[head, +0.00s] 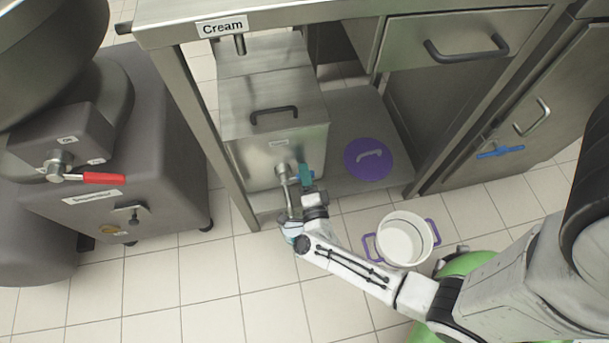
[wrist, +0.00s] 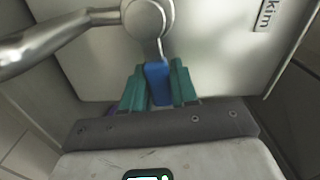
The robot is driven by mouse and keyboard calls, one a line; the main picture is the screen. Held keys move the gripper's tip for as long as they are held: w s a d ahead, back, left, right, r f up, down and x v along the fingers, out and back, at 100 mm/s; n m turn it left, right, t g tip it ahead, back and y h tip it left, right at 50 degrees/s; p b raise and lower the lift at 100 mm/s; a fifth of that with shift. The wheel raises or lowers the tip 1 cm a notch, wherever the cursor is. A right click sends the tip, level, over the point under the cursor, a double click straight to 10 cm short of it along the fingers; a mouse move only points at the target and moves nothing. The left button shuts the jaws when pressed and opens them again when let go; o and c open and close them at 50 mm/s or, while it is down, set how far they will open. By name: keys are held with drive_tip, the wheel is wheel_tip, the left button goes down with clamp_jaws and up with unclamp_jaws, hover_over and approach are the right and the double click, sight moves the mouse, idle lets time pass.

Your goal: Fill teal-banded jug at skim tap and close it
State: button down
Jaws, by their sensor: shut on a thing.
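The skim tap (head: 288,190) sticks out of the front of a steel tank, its spout pointing down. In the wrist view, the tap (wrist: 147,18) shows at the top, with part of a label reading "kim" to its right. My gripper (head: 306,172) is beside the tap. In the wrist view, the teal fingers of my gripper (wrist: 158,84) are shut on the blue tap handle (wrist: 157,82). A small pale container with a teal-blue band, seemingly the jug (head: 291,229), is below the spout, partly hidden by my arm. Its contents cannot be seen.
A white pot (head: 402,226) with purple handles stands on the floor right of my arm. A purple lid (head: 368,160) lies on the steel shelf right of the tank (head: 270,130). A separator (head: 115,185) with a red lever stands left. Table legs flank the tank.

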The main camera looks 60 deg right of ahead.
drive_tip(key=shift+f+m+b, duration=0.35)
drive_tip(key=shift+f+m, duration=0.15)
drive_tip(key=shift+m, duration=0.4)
drive_tip(key=c, duration=1)
unclamp_jaws()
drive_tip(key=shift+o, duration=0.2)
drive_tip(key=p+v, duration=0.2)
drive_tip(key=v, duration=0.9)
